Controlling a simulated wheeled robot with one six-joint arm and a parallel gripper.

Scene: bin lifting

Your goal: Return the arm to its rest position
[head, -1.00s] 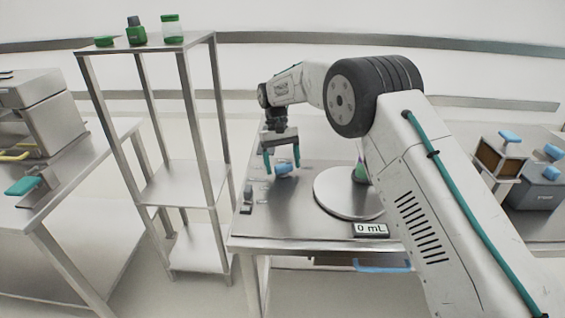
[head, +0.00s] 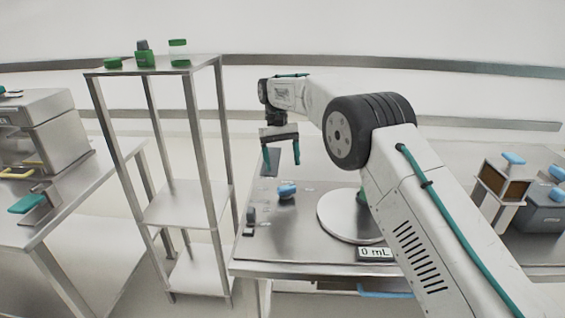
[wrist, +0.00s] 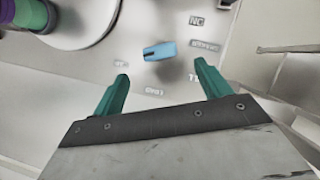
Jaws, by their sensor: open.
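My gripper (head: 281,157) hangs open above the left part of the steel table (head: 290,252) in the head view, with its teal fingers pointing down. In the wrist view my gripper (wrist: 160,85) also shows open, with nothing between its fingers. A small blue object (head: 287,191) lies on the table below the gripper. It also shows in the wrist view (wrist: 160,51), beyond the fingertips and apart from them. My arm reaches from the lower right across the table and bends down at the wrist.
A round plate (head: 345,226) with a "0 mL" display (head: 375,254) stands mid-table, partly hidden by my arm. A shelf rack (head: 190,205) with green-capped containers stands left. Boxes with blue handles (head: 541,205) are at the right. A machine (head: 50,125) stands far left.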

